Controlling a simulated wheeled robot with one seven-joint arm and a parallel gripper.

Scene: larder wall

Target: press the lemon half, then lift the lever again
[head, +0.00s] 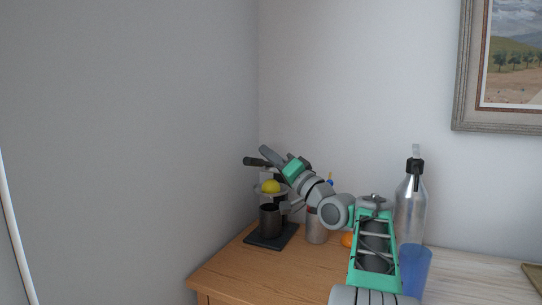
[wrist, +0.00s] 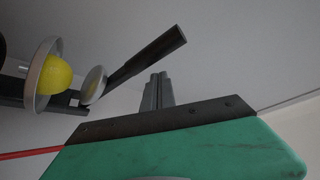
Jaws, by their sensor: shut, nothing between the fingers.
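The press stands on a dark base (head: 272,236) in the wall corner. The yellow lemon half (head: 270,187) sits in its ring-shaped holder, above a dark cup (head: 269,221). The lemon (wrist: 56,75) also shows in the wrist view, with the round pressing disc (wrist: 95,84) apart from it. The dark lever (head: 253,161) points left in the head view; its handle (wrist: 152,54) slants up right in the wrist view. My gripper (head: 265,150) is shut and empty, close to the lever. Its fingers (wrist: 158,80) appear beside the handle with a narrow gap; contact is hard to tell.
A can (head: 316,228), an orange fruit (head: 347,240) and a spray bottle (head: 410,205) stand right of the press, partly behind my arm. Grey walls are close at the left and back. The wooden top (head: 235,268) is clear at the front.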

